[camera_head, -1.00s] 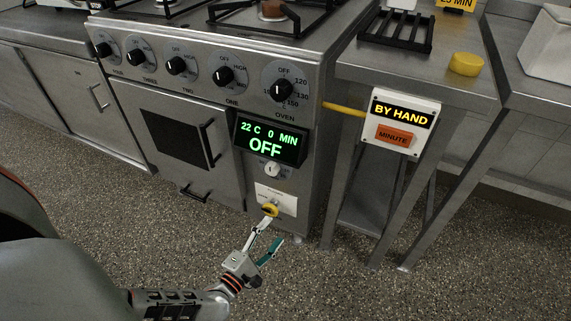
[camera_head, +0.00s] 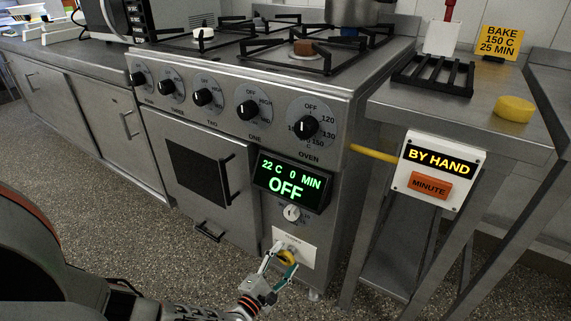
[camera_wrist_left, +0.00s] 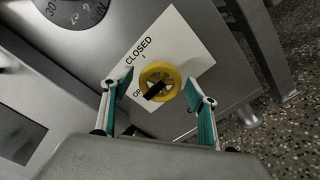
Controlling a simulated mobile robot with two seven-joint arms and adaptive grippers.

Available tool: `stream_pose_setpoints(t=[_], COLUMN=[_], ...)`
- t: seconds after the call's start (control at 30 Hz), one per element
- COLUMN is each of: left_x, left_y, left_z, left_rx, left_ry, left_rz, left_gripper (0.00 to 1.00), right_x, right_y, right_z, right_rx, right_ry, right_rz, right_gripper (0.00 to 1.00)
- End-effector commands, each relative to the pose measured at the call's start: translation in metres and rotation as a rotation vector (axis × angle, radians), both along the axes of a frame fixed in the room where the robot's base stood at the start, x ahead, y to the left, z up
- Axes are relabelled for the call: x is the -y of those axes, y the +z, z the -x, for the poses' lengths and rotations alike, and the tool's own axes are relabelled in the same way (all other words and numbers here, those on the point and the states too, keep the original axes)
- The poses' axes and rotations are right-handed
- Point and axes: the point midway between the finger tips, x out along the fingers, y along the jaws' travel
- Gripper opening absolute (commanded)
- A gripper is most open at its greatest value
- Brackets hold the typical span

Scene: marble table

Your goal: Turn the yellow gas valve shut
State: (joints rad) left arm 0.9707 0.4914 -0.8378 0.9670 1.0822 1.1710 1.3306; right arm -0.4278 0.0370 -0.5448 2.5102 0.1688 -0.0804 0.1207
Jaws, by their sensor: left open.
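The yellow gas valve (camera_head: 287,257) is a round knob low on the stove's front, on a white label plate (camera_head: 301,244). In the left wrist view the valve (camera_wrist_left: 160,81) has a dark bar across it, slanting from lower left to upper right. The label plate (camera_wrist_left: 184,45) reads "CLOSED", with a second word partly hidden by the valve. My left gripper (camera_head: 279,262) is open. In the left wrist view its fingers (camera_wrist_left: 158,103) stand on either side of the valve, with gaps visible. I cannot tell how deep they reach. My right gripper is not in view.
A timer dial (camera_head: 292,213) and a display reading "OFF" (camera_head: 290,181) are above the valve. A "BY HAND" box (camera_head: 439,172) with an orange "MINUTE" button (camera_head: 429,186) sticks out at right. The side table (camera_head: 381,101) stands beside the stove (camera_head: 330,190). Floor is clear at lower left.

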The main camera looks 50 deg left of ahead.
Motion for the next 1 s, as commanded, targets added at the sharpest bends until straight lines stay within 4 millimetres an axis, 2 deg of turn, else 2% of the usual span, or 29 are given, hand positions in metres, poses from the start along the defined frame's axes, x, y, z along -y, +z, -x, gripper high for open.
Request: stream_pose_setpoints(t=[0.2,0.23,0.37,0.4,0.77,1.0], left_x=[-0.0003,-0.0002,-0.0002,-0.0002,-0.0003,-0.0003], left_y=[0.0004,0.0004,0.0004,0.0004,0.0003,0.0006], left_z=[-0.0009,-0.0008,-0.0007,-0.0007,-0.0003,-0.0001], left_rx=[0.000,0.000,0.000,0.000,-0.009,-0.040], left_ry=[0.000,0.000,-0.001,-0.001,0.001,0.002], left_rz=[-0.001,-0.001,-0.001,-0.001,-0.039,-0.171], left_gripper=[0.59,0.56,0.23,0.20,0.20,0.20], right_x=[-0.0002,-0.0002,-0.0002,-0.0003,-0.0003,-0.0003], right_y=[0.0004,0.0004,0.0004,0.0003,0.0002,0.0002], right_z=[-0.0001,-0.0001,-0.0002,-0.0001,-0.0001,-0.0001], right_rx=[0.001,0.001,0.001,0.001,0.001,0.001], right_ry=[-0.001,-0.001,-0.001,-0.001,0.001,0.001], right_rz=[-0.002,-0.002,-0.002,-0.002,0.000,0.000], right_gripper=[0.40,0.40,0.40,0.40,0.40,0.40])
